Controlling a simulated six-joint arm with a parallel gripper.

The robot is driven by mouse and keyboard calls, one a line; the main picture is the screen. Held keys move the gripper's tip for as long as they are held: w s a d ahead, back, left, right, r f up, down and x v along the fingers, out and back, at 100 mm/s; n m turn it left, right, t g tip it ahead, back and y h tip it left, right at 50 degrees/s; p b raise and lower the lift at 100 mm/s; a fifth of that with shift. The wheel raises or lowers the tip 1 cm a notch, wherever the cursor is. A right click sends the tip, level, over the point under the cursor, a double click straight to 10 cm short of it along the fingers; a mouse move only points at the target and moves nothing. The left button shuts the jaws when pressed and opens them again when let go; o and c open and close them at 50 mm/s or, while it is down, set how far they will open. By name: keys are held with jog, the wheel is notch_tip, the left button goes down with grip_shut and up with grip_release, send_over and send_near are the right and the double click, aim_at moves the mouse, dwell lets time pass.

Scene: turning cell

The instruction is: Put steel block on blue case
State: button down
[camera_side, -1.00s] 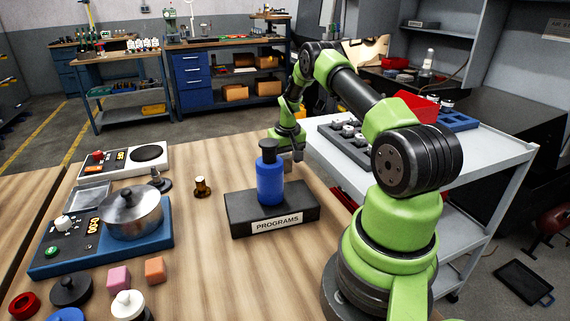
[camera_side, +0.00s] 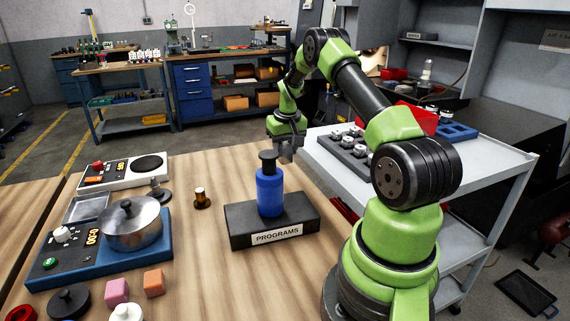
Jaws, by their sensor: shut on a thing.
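My gripper (camera_side: 286,157) is above the far side of the wooden table, behind the blue bottle as seen from this camera. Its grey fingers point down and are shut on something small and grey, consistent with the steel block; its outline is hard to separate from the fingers. A blue case (camera_side: 42,275) with a dial, a green button and a display lies at the left of the table. A steel pot with a lid (camera_side: 132,228) stands on its right part, and a shallow grey tray (camera_side: 86,207) is at its far left.
A blue bottle (camera_side: 270,191) stands on the black PROGRAMS box (camera_side: 238,231), between the gripper and the camera. A white-topped unit (camera_side: 123,173), a small brass-and-black piece (camera_side: 201,198) and pink (camera_side: 116,291) and orange (camera_side: 154,282) cubes are on the table. A grey cart (camera_side: 483,160) stands at right.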

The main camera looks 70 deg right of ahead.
aim_at(285, 145)
notch_tip(285, 145, up, 3)
jog(key=shift+r, duration=0.15)
jog(key=shift+w+a+r, duration=0.15)
jog(key=shift+w+a, duration=0.1)
jog(key=shift+a, duration=0.05)
jog(key=w+a+r+n+y, duration=0.1)
jog(key=w+a+n, duration=0.2)
jog(key=a+n, duration=0.85)
jog(key=w+a+r+n+y, duration=0.15)
jog(key=w+a+n, duration=0.3)
jog(key=a, duration=1.45)
jog(key=s+a+r+n+g, duration=0.1)
jog(key=s+a+n, duration=0.4)
jog(key=a, duration=0.3)
jog(key=s+a+n, duration=0.5)
jog(key=a, duration=0.3)
jog(key=s+a+n+g, duration=0.1)
jog(key=s+a+n, duration=0.2)
jog(key=s+n, duration=0.25)
jog(key=s+a+n+g, duration=0.1)
jog(key=s+a+n, duration=0.3)
jog(key=s, duration=0.3)
notch_tip(285, 145, down, 4)
jog(key=shift+w+d+r, duration=0.1)
jog(key=shift+d+r, duration=0.05)
jog(key=shift+f, duration=2.6)
jog(key=shift+f, duration=0.1)
